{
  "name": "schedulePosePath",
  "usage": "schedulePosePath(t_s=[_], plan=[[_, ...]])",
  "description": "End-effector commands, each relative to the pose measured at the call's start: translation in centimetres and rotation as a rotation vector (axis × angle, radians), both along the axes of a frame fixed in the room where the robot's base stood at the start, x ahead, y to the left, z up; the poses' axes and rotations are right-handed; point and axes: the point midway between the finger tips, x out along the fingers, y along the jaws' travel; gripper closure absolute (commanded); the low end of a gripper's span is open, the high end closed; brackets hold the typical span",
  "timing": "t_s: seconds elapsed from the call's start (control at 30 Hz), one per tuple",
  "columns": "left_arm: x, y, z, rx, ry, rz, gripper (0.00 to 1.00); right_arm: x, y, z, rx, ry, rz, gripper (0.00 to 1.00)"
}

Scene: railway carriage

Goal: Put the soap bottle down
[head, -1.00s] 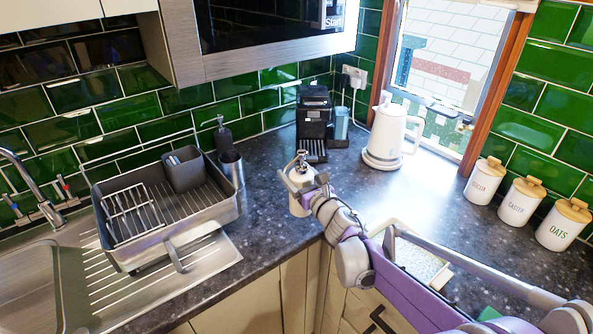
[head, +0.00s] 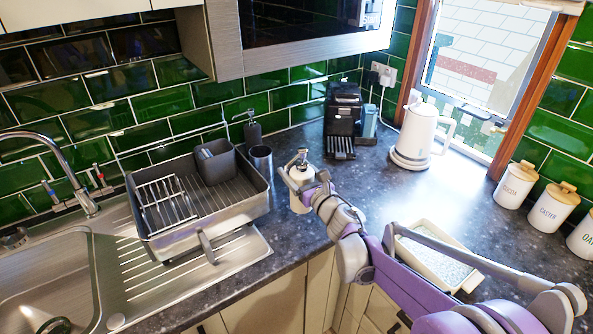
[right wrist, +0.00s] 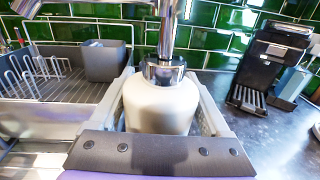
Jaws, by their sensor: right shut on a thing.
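The soap bottle (head: 300,182) is cream-white with a silver pump top and stands upright at the front of the dark worktop, right of the dish rack. My right gripper (head: 304,185) is shut around its body from the front right. In the right wrist view the bottle (right wrist: 160,103) sits between the two fingers, with its metal collar and pump above them. Its base is hidden there by the gripper's palm. In the head view its base appears at or just above the worktop; I cannot tell whether it touches. My left gripper is not in view.
A dish rack (head: 205,225) stands left on the steel drainer beside the sink. A coffee machine (head: 342,112), a white kettle (head: 416,135) and canisters (head: 515,185) line the back. A tray (head: 435,262) lies under my right arm.

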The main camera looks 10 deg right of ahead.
Motion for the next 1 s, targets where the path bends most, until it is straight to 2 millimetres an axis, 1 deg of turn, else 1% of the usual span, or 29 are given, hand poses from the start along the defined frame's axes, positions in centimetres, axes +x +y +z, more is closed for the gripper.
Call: schedulePosePath(t_s=[0.07,0.27,0.7,0.83,1.0], plan=[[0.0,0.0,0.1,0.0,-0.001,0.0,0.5,0.0,0.0,0.0,0.001,0.0,0.001,1.0],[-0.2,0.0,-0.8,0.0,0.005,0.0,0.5,0.0,0.0,-1.4,0.002,0.001,0.001,1.0],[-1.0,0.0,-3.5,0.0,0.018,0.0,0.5,0.0,0.0,-5.8,0.001,0.0,0.001,1.0],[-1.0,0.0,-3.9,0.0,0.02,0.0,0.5,0.0,0.0,-6.4,0.002,0.001,0.001,1.0],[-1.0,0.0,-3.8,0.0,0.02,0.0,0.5,0.0,0.0,-6.5,0.001,-0.001,0.001,1.0]])
